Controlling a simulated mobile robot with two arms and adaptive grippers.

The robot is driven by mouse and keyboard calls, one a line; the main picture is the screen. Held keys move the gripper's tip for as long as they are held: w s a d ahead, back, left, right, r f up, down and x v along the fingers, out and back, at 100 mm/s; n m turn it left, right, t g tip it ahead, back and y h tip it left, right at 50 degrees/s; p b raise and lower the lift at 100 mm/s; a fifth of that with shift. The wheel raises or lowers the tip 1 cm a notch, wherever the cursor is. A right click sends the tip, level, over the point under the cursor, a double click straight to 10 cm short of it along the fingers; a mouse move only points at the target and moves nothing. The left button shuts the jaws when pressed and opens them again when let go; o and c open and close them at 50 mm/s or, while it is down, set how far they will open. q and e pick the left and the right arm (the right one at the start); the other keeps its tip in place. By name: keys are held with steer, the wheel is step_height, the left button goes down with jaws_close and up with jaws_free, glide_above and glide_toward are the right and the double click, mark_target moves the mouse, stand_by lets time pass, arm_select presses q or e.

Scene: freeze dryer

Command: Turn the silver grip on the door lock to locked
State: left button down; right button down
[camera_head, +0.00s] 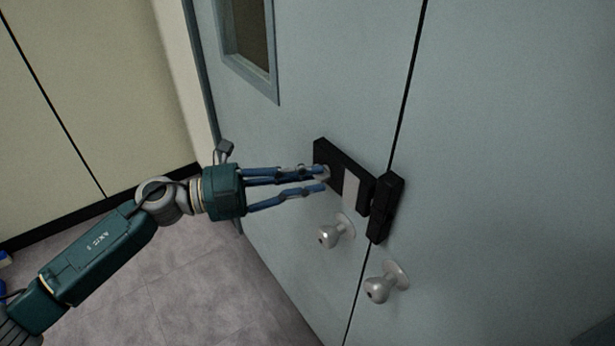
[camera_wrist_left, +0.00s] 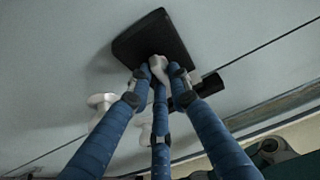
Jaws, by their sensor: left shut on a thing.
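The black door lock (camera_head: 344,169) is fixed on the blue-grey door (camera_head: 290,130), near the gap between the two door leaves. It also shows in the left wrist view (camera_wrist_left: 150,38). My left gripper (camera_head: 322,179) comes in from the left with its fingers at the left part of the lock. It is shut on the small silver grip (camera_head: 325,172), which also shows between the fingertips in the left wrist view (camera_wrist_left: 158,66). The fingers hide much of the grip, so its exact angle is hard to tell. My right gripper is not in view.
A black catch block (camera_head: 386,208) sits on the right door leaf beside the lock. Two silver round knobs (camera_head: 336,232) (camera_head: 384,284) stick out below the lock, one on each leaf. A window (camera_head: 250,35) is above. Grey floor (camera_head: 185,270) lies open at lower left.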

arm_select(q)
steer(key=c, duration=1.9)
jaws_free()
steer(key=shift+o, duration=0.2)
steer(key=v, duration=1.2)
